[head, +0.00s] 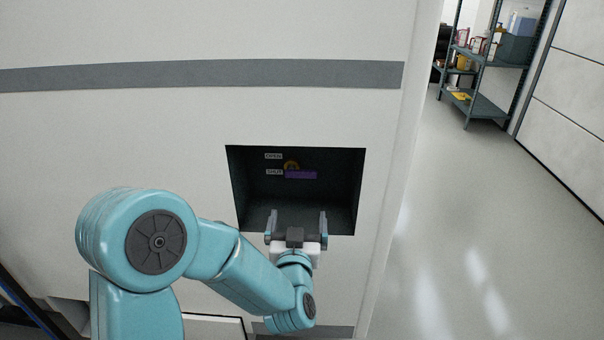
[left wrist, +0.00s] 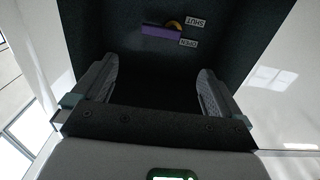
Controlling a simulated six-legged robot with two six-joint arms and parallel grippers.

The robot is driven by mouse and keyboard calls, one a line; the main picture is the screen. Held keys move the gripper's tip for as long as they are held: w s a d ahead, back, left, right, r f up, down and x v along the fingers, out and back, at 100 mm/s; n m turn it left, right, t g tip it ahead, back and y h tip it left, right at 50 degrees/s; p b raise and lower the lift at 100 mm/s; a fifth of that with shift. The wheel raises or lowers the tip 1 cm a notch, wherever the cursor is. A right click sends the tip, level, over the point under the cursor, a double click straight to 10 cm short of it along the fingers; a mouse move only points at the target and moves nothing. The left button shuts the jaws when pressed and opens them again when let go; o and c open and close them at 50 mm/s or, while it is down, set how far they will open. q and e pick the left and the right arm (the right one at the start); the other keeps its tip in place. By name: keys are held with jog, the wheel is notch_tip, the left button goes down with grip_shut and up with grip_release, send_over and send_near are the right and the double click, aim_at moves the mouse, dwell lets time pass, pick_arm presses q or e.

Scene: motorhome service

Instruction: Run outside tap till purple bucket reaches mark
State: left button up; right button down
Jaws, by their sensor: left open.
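A purple tap lever (head: 301,175) lies level in a dark recess (head: 340,197) in the white wall, in line with the SHUT label (head: 274,172). The OPEN label (head: 273,156) is above that. A yellow round tap part (head: 291,165) shows just above the lever. My left gripper (head: 297,214) is open and empty at the recess's lower front, below and apart from the lever. In the left wrist view the lever (left wrist: 160,31) and labels appear upside down beyond my open fingers (left wrist: 157,70). The purple bucket and my right gripper are in neither view.
The recess has hard edges on all sides, close around my left gripper. A grey stripe (head: 200,76) runs along the wall above. Right of the wall is clear grey floor (head: 460,220), with a loaded metal shelf (head: 485,105) at the back.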

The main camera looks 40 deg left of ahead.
pick_arm(q)
jog(key=p, duration=0.5)
send_near(300, 175)
jog(key=x, duration=0.8)
jog(key=shift+d, duration=0.1)
jog(key=shift+w, duration=0.2)
jog(key=shift+s, duration=0.1)
